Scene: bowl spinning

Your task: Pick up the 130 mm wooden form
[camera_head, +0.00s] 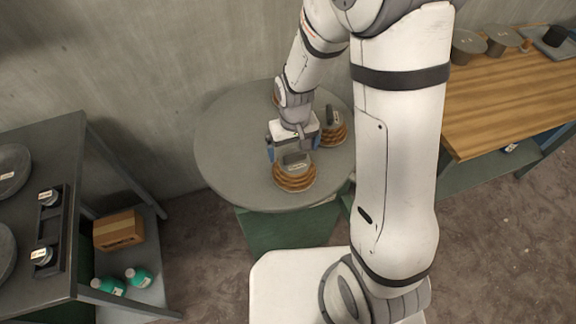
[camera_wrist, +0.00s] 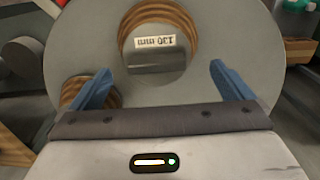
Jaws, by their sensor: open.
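The 130 mm wooden form (camera_wrist: 188,28) stands on a round grey table. In the wrist view its label (camera_wrist: 155,42) reads "130 mm" upside down, above a dark grey grip block (camera_wrist: 157,63). It appears to be the front form in the head view (camera_head: 295,178), with stacked wooden rings and a grey top. My gripper (camera_head: 293,148) is open just above and behind this form. In the wrist view its two blue fingers (camera_wrist: 160,82) are spread wide, one on each side of the form's grip block, with nothing held. I cannot tell the exact height gap.
A second wooden form (camera_head: 333,132) stands behind to the right, and shows at lower left in the wrist view (camera_wrist: 75,92). Part of another (camera_head: 276,99) shows behind my arm. The left side of the round table (camera_head: 225,150) is clear. A wooden workbench (camera_head: 500,95) stands right, a grey shelf (camera_head: 90,200) left.

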